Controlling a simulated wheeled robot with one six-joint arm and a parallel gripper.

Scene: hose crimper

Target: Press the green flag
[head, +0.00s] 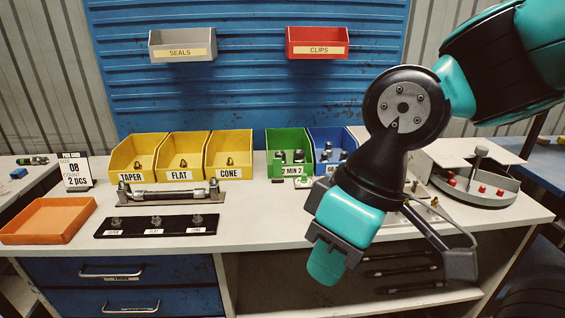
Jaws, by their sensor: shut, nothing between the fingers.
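A small white box with a green top (303,181), likely the green flag, sits on the bench in front of the green bin, left of my arm. My arm comes in from the upper right, and its wrist hangs in front of the bench.
Yellow bins (181,158), a green bin (289,153) and a blue bin (334,149) line the back. A hose fixture (162,194), a black strip (157,222) and an orange tray (48,221) lie left. A round tray (482,190) stands right.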

